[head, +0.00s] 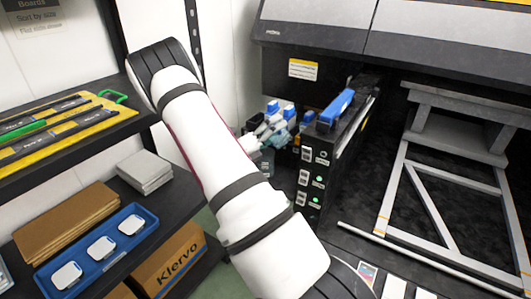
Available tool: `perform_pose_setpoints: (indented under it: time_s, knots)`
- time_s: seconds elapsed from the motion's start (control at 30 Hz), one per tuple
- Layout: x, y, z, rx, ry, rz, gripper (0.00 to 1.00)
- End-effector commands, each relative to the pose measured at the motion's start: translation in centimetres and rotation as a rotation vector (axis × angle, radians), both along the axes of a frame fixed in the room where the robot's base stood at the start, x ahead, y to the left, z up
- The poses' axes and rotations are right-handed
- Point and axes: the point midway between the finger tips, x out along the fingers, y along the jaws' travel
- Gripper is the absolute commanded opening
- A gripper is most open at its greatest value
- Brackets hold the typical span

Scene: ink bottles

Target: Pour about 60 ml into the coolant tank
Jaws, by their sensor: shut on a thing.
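My gripper (272,132) is at the far end of my white arm, beside the left end of a black machine unit. It is small in view and looks shut on a pale bottle-like thing, mostly hidden by the fingers. I cannot tell how far this thing is tilted or whether liquid leaves it. Blue-capped bottles (290,112) stand close behind and beside my gripper. I cannot make out which thing is the coolant tank; the area just under my gripper is dark and partly hidden by my arm.
The black unit (317,175) has white labels, green lights and a long blue part (336,107) on top. A large printer (320,28) stands behind, a grey frame (430,190) at right. Left shelves hold a blue tray (142,208), a cardboard stack and grey boxes (144,170).

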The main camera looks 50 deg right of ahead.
Motion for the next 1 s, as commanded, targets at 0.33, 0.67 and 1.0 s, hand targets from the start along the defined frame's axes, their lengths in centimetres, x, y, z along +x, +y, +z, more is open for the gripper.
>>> perform_pose_setpoints:
  time_s: [0.33,0.67,1.0]
  knots:
    - [0.13,-0.03,0.52,0.012,0.067,0.0,0.51]
    - [0.32,-0.05,0.65,0.017,0.095,0.0,0.51]
    - [0.43,-0.08,0.73,0.019,0.101,0.0,0.51]
